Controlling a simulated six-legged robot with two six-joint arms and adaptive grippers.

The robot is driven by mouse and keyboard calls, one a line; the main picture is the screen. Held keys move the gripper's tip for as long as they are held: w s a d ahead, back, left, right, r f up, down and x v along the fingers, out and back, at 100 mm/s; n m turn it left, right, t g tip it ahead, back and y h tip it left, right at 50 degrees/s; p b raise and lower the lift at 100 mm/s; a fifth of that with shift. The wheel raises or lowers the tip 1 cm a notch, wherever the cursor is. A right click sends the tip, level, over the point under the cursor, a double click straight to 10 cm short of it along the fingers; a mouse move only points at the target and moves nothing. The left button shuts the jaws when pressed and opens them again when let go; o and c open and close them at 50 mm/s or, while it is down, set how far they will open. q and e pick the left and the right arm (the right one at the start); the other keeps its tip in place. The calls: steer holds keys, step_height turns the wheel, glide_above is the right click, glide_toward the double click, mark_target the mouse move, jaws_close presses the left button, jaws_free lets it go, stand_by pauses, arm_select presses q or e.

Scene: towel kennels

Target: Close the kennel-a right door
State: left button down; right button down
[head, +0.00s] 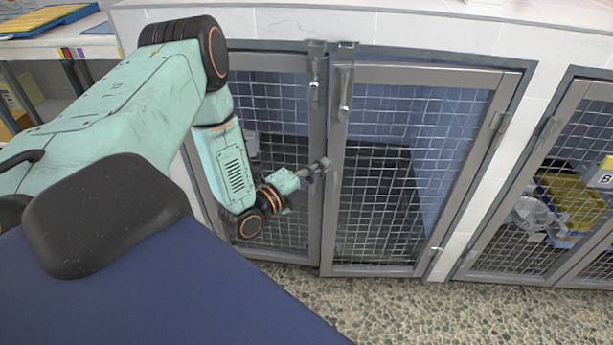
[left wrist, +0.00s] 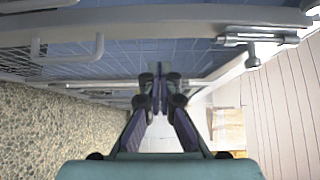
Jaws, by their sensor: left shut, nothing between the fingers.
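The kennel-a right door (head: 338,200) is a grey metal frame with wire mesh, in the middle of the head view. It stands at or near its frame; I cannot tell whether a small gap is left at its latch side. A latch (head: 344,95) sits high on its left edge. The kennel-a left door (head: 316,215) is beside it, partly hidden by my left arm. My left gripper (head: 322,168) is shut and empty, in front of where the two doors meet. In the left wrist view its dark fingers (left wrist: 158,95) are together. My right gripper is not in view.
Another kennel with mesh doors (head: 545,130) stands at the right, with a yellow item (head: 570,200) behind the mesh. A shelf unit (head: 50,45) is at the far left. Speckled floor (head: 400,310) in front of the doors is clear. A bar handle (left wrist: 70,55) shows in the wrist view.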

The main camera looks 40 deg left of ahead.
mark_target(337, 146)
arm_select(q)
steer(key=w, duration=0.1)
steer(key=w+a+b, duration=0.1)
steer(key=w, duration=0.1)
steer(key=w+a, duration=0.1)
steer(key=shift+w+b, duration=0.35)
steer(key=shift+a, duration=0.1)
steer(key=shift+r, duration=0.1)
steer(key=shift+w, duration=0.1)
